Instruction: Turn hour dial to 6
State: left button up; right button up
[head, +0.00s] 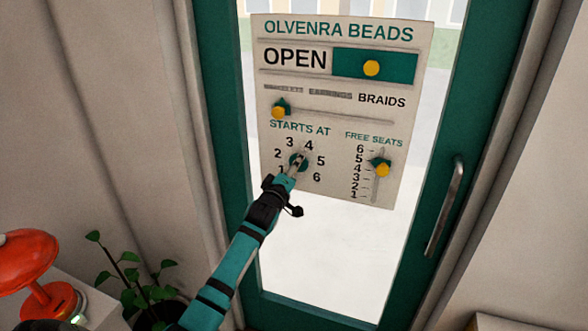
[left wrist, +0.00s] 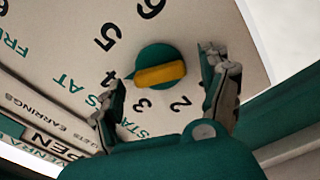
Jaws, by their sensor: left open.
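The hour dial is a round teal knob (left wrist: 152,55) with a yellow grip bar (left wrist: 160,75), under STARTS AT on the white board (head: 395,120). In the left wrist view its small teal pointer is toward the 4. Numbers 2 to 6 show around it in that view. In the head view the dial is mostly hidden behind my left gripper (head: 298,160). In the left wrist view my left gripper (left wrist: 162,78) is open, with one finger on each side of the dial, apart from the yellow bar. My right gripper is not in view.
The board hangs on a glass door with a teal frame and a metal handle (head: 444,208). A FREE SEATS slider (head: 382,169) is right of the dial. A BRAIDS slider (head: 279,111) is above it. A red lamp (head: 28,262) and a plant (head: 130,275) stand lower left.

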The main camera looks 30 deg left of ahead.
pick_arm(q)
jog(key=c, duration=1.2)
jog(key=shift+m, duration=0.4)
jog(key=shift+d+m+p, duration=0.1)
jog(key=shift+m+p, duration=0.65)
jog(key=shift+m, duration=8.85)
jog(key=o, duration=1.2)
